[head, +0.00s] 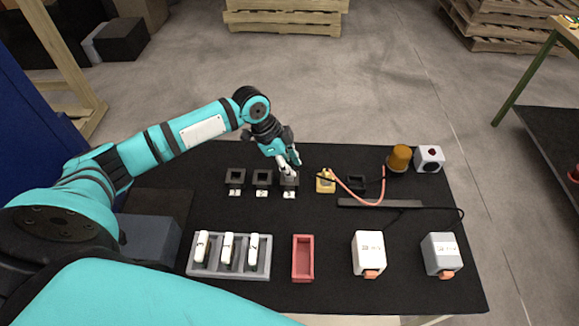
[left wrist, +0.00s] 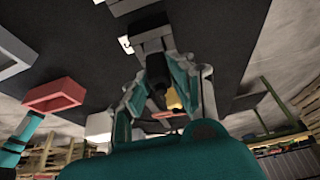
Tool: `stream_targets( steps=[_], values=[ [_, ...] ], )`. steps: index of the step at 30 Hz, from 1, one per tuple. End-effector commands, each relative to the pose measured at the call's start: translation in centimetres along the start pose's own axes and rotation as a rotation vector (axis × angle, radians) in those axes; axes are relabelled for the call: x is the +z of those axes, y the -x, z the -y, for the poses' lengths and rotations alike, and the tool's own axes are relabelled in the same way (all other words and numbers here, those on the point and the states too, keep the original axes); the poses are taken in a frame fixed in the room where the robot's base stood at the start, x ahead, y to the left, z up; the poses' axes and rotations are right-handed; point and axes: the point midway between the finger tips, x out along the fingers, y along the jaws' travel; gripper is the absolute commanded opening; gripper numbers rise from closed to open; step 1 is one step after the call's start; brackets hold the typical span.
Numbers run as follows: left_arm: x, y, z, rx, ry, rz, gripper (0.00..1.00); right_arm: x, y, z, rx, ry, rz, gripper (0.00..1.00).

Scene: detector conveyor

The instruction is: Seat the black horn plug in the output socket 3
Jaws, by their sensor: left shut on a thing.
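My left gripper (head: 293,163) reaches down over output socket 3 (head: 289,183), the rightmost of three dark square sockets with white number labels. It is shut on a black piece (left wrist: 157,75), apparently the black horn plug, seen between the fingers in the left wrist view. A grey-and-black socket block (left wrist: 151,35) lies just beyond the fingertips there. The fingers hide the plug in the head view, and I cannot tell whether it is inside the socket. The horn appears to be the white box with a black disc (head: 430,158). My right gripper is out of view.
A yellow block (head: 325,184) with an orange cable and a dark socket (head: 356,184) stand right of the gripper. An amber beacon (head: 398,160) is further right. A grey rack (head: 231,270), red tray (head: 302,258) and two boxes (head: 369,252) (head: 441,254) line the front.

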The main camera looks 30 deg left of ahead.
Motion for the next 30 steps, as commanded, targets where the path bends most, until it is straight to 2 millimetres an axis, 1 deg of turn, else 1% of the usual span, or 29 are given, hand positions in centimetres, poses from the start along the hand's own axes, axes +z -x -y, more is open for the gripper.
stream_targets(
  steps=[1, 4, 14, 15, 20, 27, 30],
  values=[
    [0.3, -0.6, -0.1, 0.002, 0.003, 0.001, 0.0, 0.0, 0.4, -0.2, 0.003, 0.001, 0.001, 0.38],
    [0.6, -1.5, -0.1, 0.001, 0.001, 0.0, 0.0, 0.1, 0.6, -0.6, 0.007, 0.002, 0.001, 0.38],
    [0.8, -1.9, -0.1, 0.0, 0.001, 0.0, 0.0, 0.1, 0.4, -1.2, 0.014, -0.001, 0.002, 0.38],
    [0.8, -1.9, 0.0, 0.0, 0.001, 0.0, 0.24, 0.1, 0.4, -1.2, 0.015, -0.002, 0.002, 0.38],
    [0.8, -1.9, -0.1, 0.0, 0.001, 0.0, 0.44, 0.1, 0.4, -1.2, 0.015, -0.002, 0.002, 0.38],
    [0.8, -1.9, 0.0, -0.001, 0.001, 0.0, 0.44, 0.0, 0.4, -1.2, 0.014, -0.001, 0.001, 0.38],
    [0.7, -1.4, 0.0, -0.002, 0.0, 0.0, 0.44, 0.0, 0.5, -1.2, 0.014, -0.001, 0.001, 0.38]
  ],
)
